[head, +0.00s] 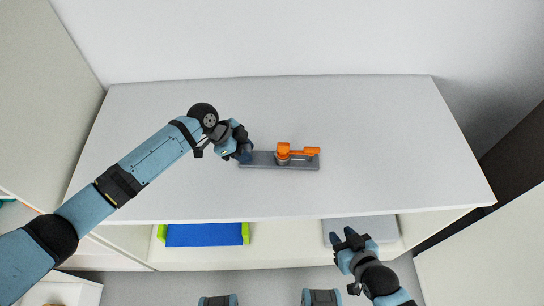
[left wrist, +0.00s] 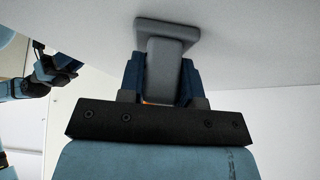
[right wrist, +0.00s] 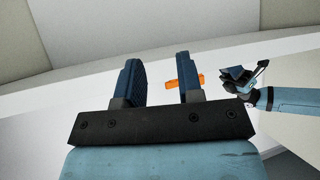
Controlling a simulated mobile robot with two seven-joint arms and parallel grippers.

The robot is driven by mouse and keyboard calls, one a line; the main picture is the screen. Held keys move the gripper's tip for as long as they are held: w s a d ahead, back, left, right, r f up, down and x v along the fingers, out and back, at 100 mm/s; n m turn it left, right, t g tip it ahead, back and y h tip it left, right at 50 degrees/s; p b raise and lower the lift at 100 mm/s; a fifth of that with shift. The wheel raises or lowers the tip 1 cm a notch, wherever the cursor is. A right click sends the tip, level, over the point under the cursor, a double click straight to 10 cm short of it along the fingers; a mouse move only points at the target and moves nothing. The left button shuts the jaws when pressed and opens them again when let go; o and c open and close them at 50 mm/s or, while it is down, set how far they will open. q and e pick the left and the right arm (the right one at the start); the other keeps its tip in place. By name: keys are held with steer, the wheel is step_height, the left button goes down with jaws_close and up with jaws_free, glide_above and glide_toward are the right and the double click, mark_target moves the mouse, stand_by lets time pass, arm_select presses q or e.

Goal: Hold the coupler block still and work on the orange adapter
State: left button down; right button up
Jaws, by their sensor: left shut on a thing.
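The coupler block (head: 300,166) is a long grey bar lying flat on the white table, with the orange adapter (head: 284,150) sitting on its right half. The adapter has an orange upright part and an arm pointing right. My left gripper (head: 244,152) is shut on the left end of the block. In the left wrist view its blue fingers close on a grey upright part of the coupler block (left wrist: 165,62); the adapter is mostly hidden there. My right gripper (head: 349,240) is open and empty, in front of the table's front edge. The adapter (right wrist: 184,83) also shows beyond its fingers.
The white table (head: 380,130) is otherwise clear around the block. Under the tabletop, a blue and green thing (head: 206,235) lies at the left and a grey flat thing (head: 385,226) at the right, close to my right gripper.

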arm_select(q)
steer(key=shift+s+f, duration=0.15)
steer(key=shift+f, duration=0.15)
arm_select(e)
steer(key=shift+o, duration=0.4)
